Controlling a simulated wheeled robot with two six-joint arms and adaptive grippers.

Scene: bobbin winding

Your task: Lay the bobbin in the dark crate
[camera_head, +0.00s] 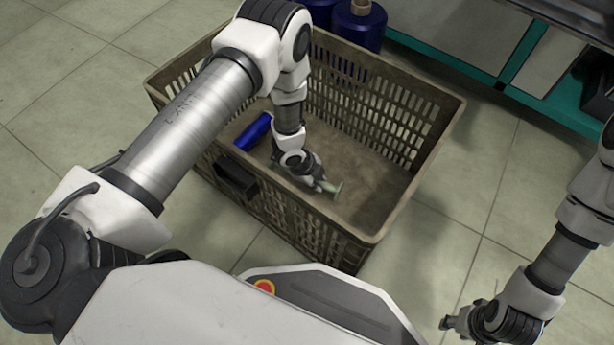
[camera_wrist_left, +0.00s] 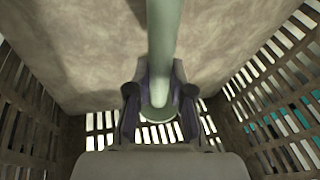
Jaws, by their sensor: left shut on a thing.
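The dark crate (camera_head: 390,215) is a brown, slatted, open-topped box on the floor. My left gripper (camera_head: 318,181) is down inside it, near the middle. It is shut on a pale green bobbin (camera_head: 335,189), which has a thin shaft and a flared end. In the left wrist view the bobbin (camera_wrist_left: 165,45) runs between the fingers of the left gripper (camera_wrist_left: 158,95), with a round flange just below them. The crate floor (camera_wrist_left: 225,40) is close behind; I cannot tell if the bobbin touches it. My right gripper (camera_head: 456,321) is outside the crate, low at the right; its fingers are too small to read.
A blue spool (camera_head: 253,132) lies in the crate left of my left gripper. Large dark blue spools (camera_head: 360,23) stand behind the crate. A teal-edged shelf unit (camera_head: 490,75) is at the back right. Tiled floor (camera_head: 500,190) is clear right of the crate.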

